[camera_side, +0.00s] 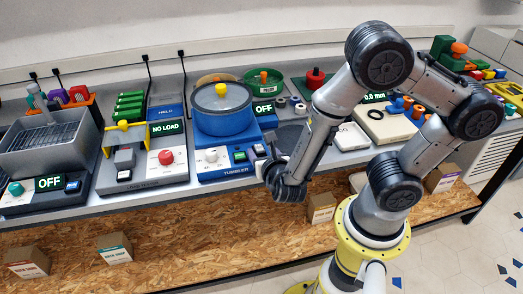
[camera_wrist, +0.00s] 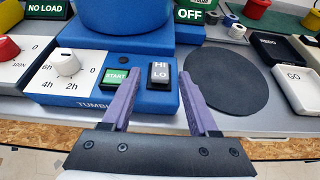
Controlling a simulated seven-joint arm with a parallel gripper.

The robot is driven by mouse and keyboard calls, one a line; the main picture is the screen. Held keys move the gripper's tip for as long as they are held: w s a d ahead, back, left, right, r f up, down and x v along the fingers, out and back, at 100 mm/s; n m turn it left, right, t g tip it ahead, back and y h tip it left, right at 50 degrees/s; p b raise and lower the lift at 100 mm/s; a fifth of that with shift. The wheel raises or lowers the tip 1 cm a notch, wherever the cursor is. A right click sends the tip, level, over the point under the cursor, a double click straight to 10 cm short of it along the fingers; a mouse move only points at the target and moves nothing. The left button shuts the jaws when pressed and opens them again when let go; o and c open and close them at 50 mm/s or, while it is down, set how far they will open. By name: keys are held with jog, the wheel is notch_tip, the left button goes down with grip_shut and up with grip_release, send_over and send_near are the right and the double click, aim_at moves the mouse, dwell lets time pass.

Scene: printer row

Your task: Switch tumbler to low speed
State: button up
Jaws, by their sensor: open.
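The tumbler (camera_side: 222,115) is a blue machine with a round blue drum and a yellow lid knob, left of my gripper in the side view. In the wrist view its front panel (camera_wrist: 140,98) carries a white timer knob (camera_wrist: 67,64), a green START button (camera_wrist: 115,77) and a dark HI/LO rocker switch (camera_wrist: 160,74). Whether the fingertips touch the panel cannot be told. I cannot tell which side of the rocker is pressed. The side view hides the fingertips.
A round dark pad (camera_wrist: 220,80) lies right of the tumbler. A machine with a GO button (camera_wrist: 293,77) stands further right. A load tester with a red knob (camera_side: 166,157) stands left of the tumbler. An OFF display (camera_wrist: 190,14) is behind.

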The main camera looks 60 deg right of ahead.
jog(key=shift+w+d+f, duration=0.25)
jog(key=shift+w+d, duration=0.15)
jog(key=shift+w, duration=0.05)
grip_shut()
